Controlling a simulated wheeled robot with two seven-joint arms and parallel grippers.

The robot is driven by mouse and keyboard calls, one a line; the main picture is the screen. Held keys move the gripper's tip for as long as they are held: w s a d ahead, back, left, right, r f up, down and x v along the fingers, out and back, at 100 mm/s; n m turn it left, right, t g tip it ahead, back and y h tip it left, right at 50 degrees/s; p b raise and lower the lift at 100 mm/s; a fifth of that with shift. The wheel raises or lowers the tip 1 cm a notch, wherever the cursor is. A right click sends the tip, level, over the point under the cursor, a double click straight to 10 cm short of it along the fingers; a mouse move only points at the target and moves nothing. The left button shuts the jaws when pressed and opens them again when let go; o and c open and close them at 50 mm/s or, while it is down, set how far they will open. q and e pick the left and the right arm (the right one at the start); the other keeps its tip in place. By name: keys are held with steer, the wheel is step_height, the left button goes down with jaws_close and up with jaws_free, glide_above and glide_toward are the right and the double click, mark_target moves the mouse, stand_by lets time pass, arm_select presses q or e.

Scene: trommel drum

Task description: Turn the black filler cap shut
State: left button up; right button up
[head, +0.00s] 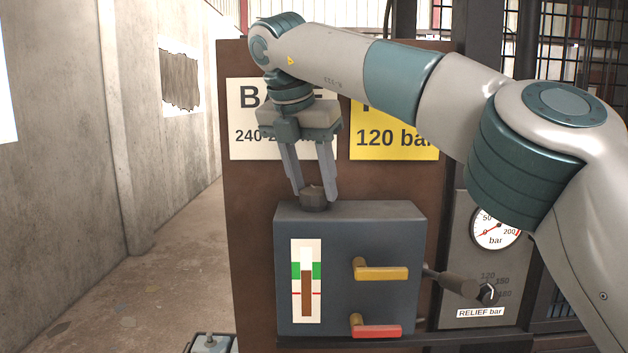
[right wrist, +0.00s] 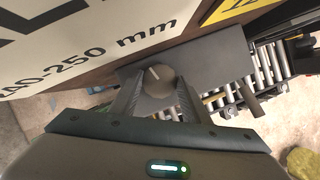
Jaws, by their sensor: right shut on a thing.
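The black filler cap (head: 314,197) sits on top of the grey box (head: 350,235). My right gripper (head: 315,194) reaches down from above, with its two fingers on either side of the cap, shut on it. In the right wrist view the cap (right wrist: 158,82) shows as a round dark knob with a pale line on its face, between the fingertips (right wrist: 158,90). I cannot tell how tightly the cap is seated. My left gripper is not in view.
The box front carries a level gauge (head: 306,281), a yellow lever (head: 381,273) and a red lever (head: 376,331). A relief knob (head: 487,292) and a pressure dial (head: 496,228) are to the right. Signs hang behind my right gripper. Open floor lies left.

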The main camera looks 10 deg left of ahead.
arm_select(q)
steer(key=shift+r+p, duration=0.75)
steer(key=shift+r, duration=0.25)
arm_select(e)
steer(key=shift+a+r+m+g+h, duration=0.1)
steer(key=shift+m+g+h, duration=0.35)
steer(key=shift+m, duration=1.15)
steer(key=shift+w, duration=0.1)
steer(key=o, duration=1)
steer(key=shift+o, duration=0.2)
